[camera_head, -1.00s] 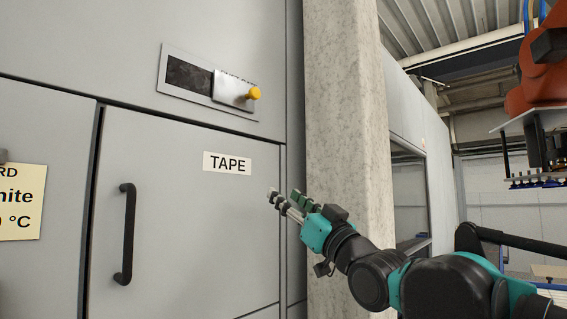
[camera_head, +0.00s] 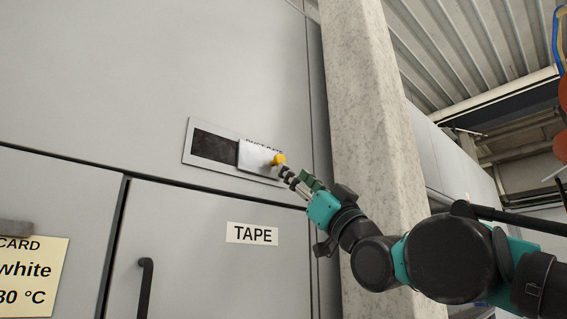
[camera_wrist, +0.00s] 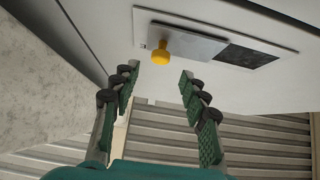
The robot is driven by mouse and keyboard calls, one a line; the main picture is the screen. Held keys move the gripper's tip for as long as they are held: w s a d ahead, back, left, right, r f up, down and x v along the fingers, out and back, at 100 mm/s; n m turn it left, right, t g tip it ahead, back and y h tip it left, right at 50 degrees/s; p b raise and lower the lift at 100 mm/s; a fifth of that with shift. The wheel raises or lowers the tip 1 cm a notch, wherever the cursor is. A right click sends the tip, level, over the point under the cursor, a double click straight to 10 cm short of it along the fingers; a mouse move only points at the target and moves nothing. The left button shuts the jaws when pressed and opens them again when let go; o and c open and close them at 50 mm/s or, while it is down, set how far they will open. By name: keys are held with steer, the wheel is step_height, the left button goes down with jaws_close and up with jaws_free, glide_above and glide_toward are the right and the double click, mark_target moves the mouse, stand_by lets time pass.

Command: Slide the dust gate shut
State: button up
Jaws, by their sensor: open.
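The dust gate is a silver sliding plate (camera_head: 254,157) in a framed slot on the grey cabinet. A yellow knob (camera_head: 278,160) sits at the plate's right end. The dark opening (camera_head: 213,146) shows uncovered left of the plate. My gripper (camera_head: 287,174) is just below and right of the knob. In the wrist view, my gripper (camera_wrist: 158,77) is open and empty, its fingers spread on either side below the yellow knob (camera_wrist: 154,47). The plate (camera_wrist: 183,41) and dark opening (camera_wrist: 245,55) show there too, mirrored left to right. I see no contact with the knob.
A cabinet door labelled TAPE (camera_head: 252,233) with a black handle (camera_head: 145,285) is below the slot. A concrete pillar (camera_head: 375,130) stands close to the right, behind my arm. A yellow sign (camera_head: 30,275) is at lower left.

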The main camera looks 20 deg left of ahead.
mark_target(264, 158)
steer(key=x, duration=0.6)
steer(key=shift+a+r, duration=0.2)
steer(key=shift+w, duration=0.15)
steer(key=shift+c, duration=0.2)
jaws_close()
